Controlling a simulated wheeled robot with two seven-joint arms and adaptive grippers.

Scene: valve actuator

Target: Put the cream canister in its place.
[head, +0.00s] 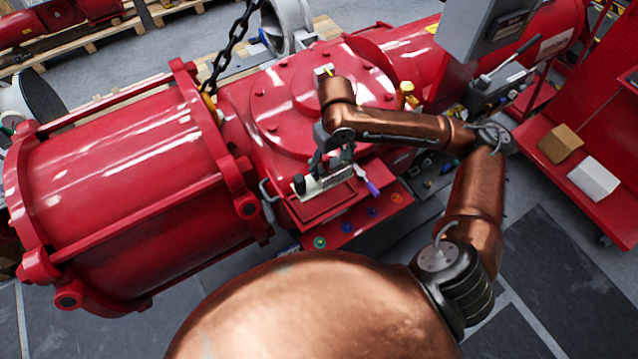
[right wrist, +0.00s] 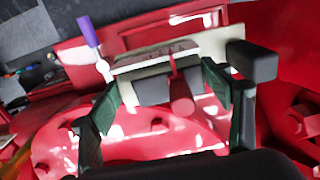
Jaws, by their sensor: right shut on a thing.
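My left gripper is not in view.
A purple-handled tool (head: 369,184) lies just right of the canister and also shows in the right wrist view (right wrist: 89,32). A red ledge (head: 335,229) with several coloured round marks is in front. A large red cylinder (head: 130,185) stands left. Boxes (head: 560,143) sit on a red cart.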

